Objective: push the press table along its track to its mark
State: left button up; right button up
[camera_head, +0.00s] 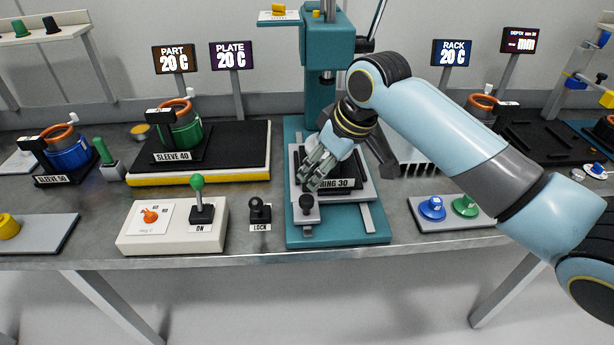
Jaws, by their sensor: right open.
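The press table (361,192) is a grey plate carrying a black block labelled "RING 30" (345,184), low on the teal press base (350,235). Pale track strips (367,217) run forward from under the table on the base. My right gripper (314,178) is open, with its fingers pointing down over the table's left part, behind the knob. I cannot tell whether the fingers touch anything. The gripper hides part of the table, and I cannot make out the mark. My left gripper is not in view.
The teal press column (318,90) rises behind the table. A white box with a green-topped lever (198,195) and a black LOCK knob (260,211) stand left of the base. A grey tray with blue and green knobs (448,210) lies to the right.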

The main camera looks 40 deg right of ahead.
aim_at(308, 199)
jog(key=x, duration=0.6)
jog(key=s+x, duration=0.1)
jog(key=x, duration=0.2)
jog(key=shift+w+a+f, duration=0.15)
jog(key=shift+f, duration=0.4)
jog(key=shift+w+f, duration=0.15)
jog(key=shift+f, duration=0.3)
jog(key=shift+c, duration=0.2)
grip_shut()
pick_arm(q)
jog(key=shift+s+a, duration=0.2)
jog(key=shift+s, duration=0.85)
pick_arm(e)
jog(key=shift+w, duration=0.1)
